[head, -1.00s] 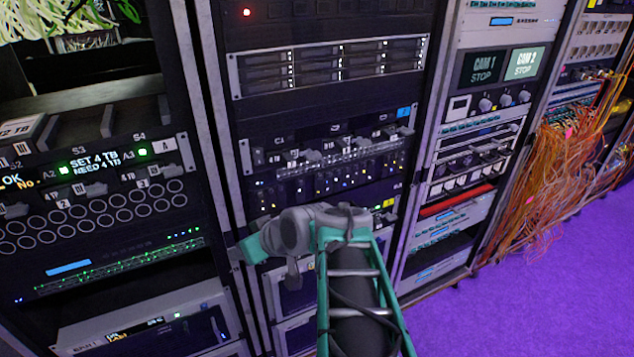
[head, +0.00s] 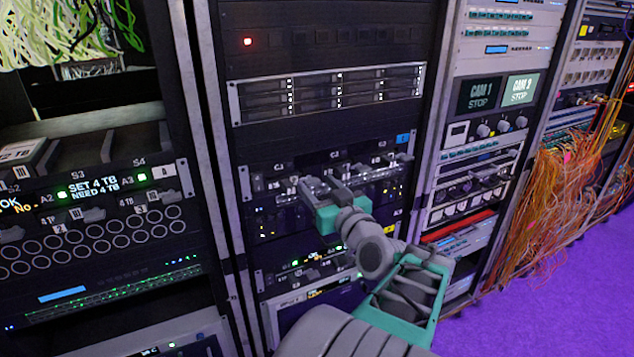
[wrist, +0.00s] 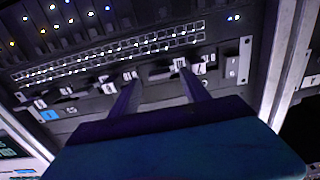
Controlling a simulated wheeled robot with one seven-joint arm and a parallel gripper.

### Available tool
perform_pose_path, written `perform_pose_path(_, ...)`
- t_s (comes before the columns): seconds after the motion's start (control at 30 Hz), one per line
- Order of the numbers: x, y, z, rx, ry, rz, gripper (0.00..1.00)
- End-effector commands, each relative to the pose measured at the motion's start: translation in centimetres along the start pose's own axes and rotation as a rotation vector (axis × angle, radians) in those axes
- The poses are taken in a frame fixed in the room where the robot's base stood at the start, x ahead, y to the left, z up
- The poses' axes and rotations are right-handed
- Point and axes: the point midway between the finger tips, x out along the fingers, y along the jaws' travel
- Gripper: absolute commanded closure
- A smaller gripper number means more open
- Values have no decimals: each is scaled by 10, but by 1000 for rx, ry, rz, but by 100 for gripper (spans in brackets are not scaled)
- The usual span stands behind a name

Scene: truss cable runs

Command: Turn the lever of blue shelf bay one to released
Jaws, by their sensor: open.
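The blue-tagged shelf (head: 403,138) crosses the middle rack, with a row of small grey levers and white labels along its front. It also shows in the wrist view, its blue tag (wrist: 48,115) at lower left. The bay numbers are too small to read surely, so I cannot tell which lever is bay one's or its position. My gripper (head: 322,186) is open in front of the left-middle part of this shelf and hides part of it. In the wrist view, its two fingers (wrist: 158,76) point at the lever row, apart, with a dark grey lever between or just beyond their tips. Contact is unclear.
A yellow-tagged shelf (head: 397,212) is below, partly behind my arm. A drive unit (head: 335,90) is above. The left rack (head: 100,235) has similar levers and lit displays. Orange cables (head: 550,170) hang at right over open purple floor (head: 530,290).

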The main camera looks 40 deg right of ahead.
Motion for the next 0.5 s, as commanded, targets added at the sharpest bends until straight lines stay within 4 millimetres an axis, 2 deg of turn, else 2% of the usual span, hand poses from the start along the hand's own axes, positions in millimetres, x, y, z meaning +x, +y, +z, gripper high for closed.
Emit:
perform_pose_path(0.1,9,-1,0,0,-1,-2,45)
perform_pose_path(0.33,9,0,1,0,-1,0,46)
perform_pose_path(0.5,9,0,1,0,-1,0,60)
